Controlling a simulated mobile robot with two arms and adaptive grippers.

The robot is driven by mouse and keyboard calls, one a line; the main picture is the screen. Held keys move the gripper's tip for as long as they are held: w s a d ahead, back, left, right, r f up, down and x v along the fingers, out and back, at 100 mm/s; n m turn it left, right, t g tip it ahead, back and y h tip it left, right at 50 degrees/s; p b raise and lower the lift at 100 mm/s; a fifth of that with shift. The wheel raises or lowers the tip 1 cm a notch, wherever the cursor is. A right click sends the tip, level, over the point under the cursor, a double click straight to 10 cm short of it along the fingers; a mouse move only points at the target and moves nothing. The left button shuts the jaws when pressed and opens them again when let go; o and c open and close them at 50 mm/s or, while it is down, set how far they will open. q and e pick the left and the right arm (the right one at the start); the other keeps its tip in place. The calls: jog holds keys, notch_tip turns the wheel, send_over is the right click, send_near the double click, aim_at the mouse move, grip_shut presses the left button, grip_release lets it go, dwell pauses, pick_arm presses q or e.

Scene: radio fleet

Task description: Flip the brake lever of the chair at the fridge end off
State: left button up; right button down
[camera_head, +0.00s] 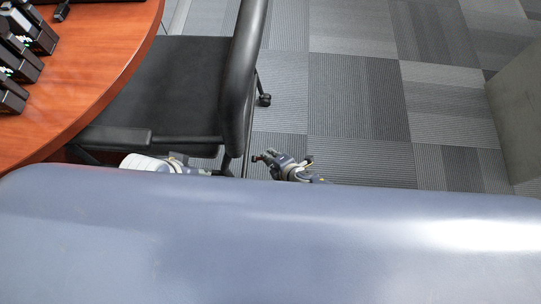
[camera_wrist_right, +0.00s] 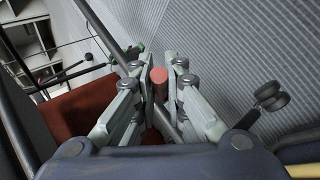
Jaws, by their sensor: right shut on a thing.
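The black office chair (camera_head: 170,88) stands at the wooden table, its seat partly under the table edge. My right gripper (camera_head: 267,157) is low beside the chair's back, to its right. In the right wrist view, my right gripper (camera_wrist_right: 160,88) is shut on the brake lever (camera_wrist_right: 160,78), a dark rod with a red end between the two fingers. My own body hides the lower part of the head view.
The round wooden table (camera_head: 95,75) fills the upper left, with several black radios (camera_head: 28,35) on it. A chair caster (camera_head: 264,100) rests on the grey carpet tiles. A grey block (camera_head: 520,110) stands at the right edge. The carpet between is clear.

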jog(key=c, duration=1.6)
grip_release()
jog(key=shift+c, duration=0.2)
jog(key=shift+s+r, duration=0.1)
jog(key=shift+r, duration=0.05)
jog(key=shift+s+d+r, duration=0.25)
jog(key=shift+d+r, duration=0.1)
jog(key=shift+r, duration=0.05)
jog(key=v, duration=1)
jog(key=shift+s+r, duration=0.25)
